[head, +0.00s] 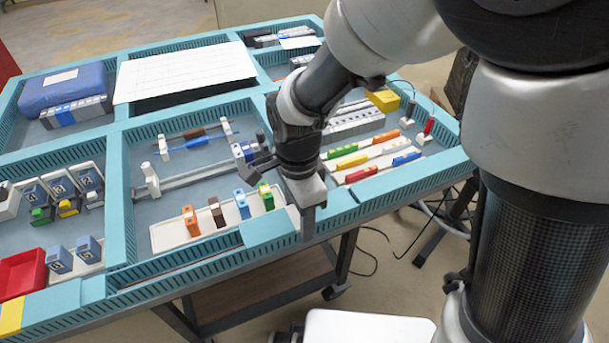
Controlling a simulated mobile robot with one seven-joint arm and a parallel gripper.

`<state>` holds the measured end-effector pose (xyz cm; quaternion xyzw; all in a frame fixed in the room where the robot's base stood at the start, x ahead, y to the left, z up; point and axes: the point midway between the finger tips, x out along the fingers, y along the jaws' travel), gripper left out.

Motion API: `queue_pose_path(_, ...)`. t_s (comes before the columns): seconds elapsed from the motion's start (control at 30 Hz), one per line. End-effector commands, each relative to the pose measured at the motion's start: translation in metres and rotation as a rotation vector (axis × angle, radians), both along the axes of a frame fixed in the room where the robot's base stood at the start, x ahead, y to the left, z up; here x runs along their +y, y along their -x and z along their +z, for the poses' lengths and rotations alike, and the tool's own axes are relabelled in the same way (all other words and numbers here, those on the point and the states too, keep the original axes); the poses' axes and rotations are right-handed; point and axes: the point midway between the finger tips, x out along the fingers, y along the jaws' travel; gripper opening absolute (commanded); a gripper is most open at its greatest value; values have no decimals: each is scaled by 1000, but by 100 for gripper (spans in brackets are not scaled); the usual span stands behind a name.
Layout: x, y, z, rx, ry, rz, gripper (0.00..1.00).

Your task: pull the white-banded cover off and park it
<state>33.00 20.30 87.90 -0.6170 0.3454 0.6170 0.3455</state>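Four-slot style white tray (172,236) holds upright coloured pieces in a row: an orange one (191,221), a brown one (217,213), a blue one (242,204) and a green one (266,196). No white band can be made out for certain on any of them, so I cannot tell which piece is the white-banded cover. My gripper (310,218) points down over the near teal rim, just right of the green piece and apart from it. I see it nearly edge-on, and its finger gap is not clear. No held thing shows at it.
Right of my gripper lie white strips with green, yellow, red (361,174) and blue blocks. A red plug (429,126) stands at the far right. A red bin (22,272) and blue boxes are at left. Teal walls (119,200) divide the table; a white-ended bar (195,177) lies behind the tray.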

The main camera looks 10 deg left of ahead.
Motion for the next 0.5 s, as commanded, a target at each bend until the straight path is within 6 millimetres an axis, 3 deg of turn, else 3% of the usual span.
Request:
queue_pose_path(0.03,0,0,0,0,0,0,29)
queue_pose_path(0.2,0,0,0,0,0,0,4)
queue_pose_path(0.5,0,0,3,0,0,0,4)
